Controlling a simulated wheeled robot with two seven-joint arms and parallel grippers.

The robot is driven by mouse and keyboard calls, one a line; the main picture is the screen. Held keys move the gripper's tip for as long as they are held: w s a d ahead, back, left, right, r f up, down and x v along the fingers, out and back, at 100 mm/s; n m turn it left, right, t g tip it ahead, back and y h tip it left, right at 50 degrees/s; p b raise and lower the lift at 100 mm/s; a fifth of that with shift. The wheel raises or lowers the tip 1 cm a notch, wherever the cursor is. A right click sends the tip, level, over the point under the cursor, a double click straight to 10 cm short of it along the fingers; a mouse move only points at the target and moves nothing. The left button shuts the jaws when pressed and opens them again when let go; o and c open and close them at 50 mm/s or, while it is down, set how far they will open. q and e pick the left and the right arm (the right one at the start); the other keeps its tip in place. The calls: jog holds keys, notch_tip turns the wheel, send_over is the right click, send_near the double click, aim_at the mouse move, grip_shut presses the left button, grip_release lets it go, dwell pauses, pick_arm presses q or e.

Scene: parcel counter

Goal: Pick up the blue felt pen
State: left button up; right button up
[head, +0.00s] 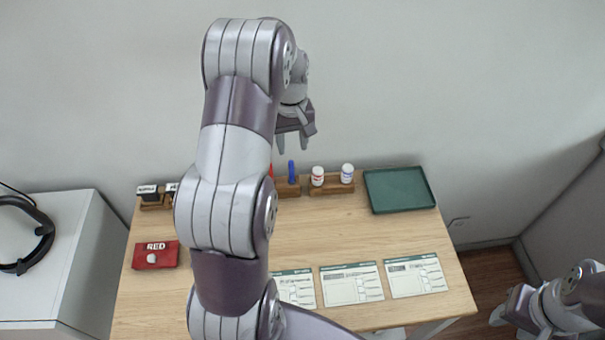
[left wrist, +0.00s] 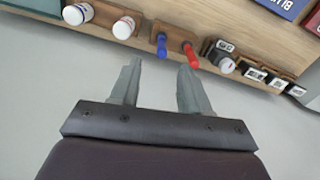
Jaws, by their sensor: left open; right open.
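The blue felt pen (head: 292,171) stands upright in a wooden holder at the back edge of the table in the head view. It also shows in the left wrist view (left wrist: 161,45), beside a red pen (left wrist: 190,54). In the head view my left arm hides most of the red pen. My left gripper (head: 293,146) is open and empty above the pens, apart from them. In the left wrist view its two fingers (left wrist: 158,84) point toward the pens. My right gripper (head: 505,308) is open at the lower right, off the table.
Two white bottles (head: 332,177) stand in a wooden holder right of the blue pen. A green tray (head: 399,190) is at the back right. Several forms (head: 352,284) lie along the front. Stamps (head: 148,193) stand at the back left.

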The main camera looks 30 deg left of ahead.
aim_at(291, 167)
pick_arm(q)
jog(key=f, duration=0.3)
jog(key=f+p, duration=0.1)
jog(key=f, duration=0.7)
jog(key=shift+s+a+f+p, duration=0.1)
jog(key=shift+a+f+p, duration=0.15)
jog(key=shift+p, duration=0.1)
jog(key=shift+f, duration=0.35)
grip_shut()
